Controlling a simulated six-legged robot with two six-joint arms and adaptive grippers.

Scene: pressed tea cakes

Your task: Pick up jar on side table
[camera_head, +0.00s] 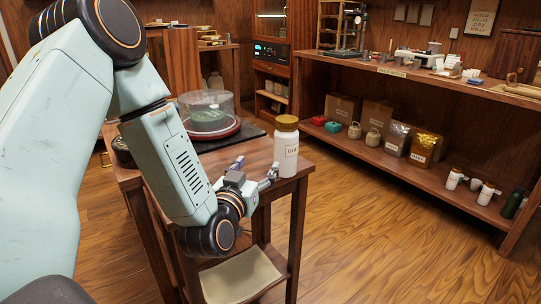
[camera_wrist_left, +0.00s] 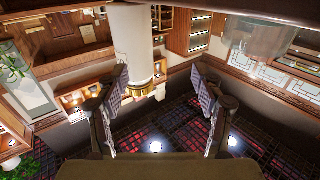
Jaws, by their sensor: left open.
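The white jar (camera_head: 287,155) with a gold-brown lid and a printed label stands upright at the right edge of the wooden side table (camera_head: 255,154). My left gripper (camera_head: 255,168) is open and just left of the jar, with its fingers pointing towards it. In the left wrist view the picture is inverted; the white jar (camera_wrist_left: 133,40) hangs down with its gold lid, beyond the open fingers of my left gripper (camera_wrist_left: 163,88) and nearer the left one. Nothing is between the fingers. My right gripper is not in view.
A glass dome on a red base (camera_head: 208,118) stands on a dark mat behind the gripper. The side table's lower shelf holds a pale cloth or tray (camera_head: 240,277). A long wooden shelf unit (camera_head: 400,161) with boxes, teapots and bottles stands right. Wooden floor lies open between.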

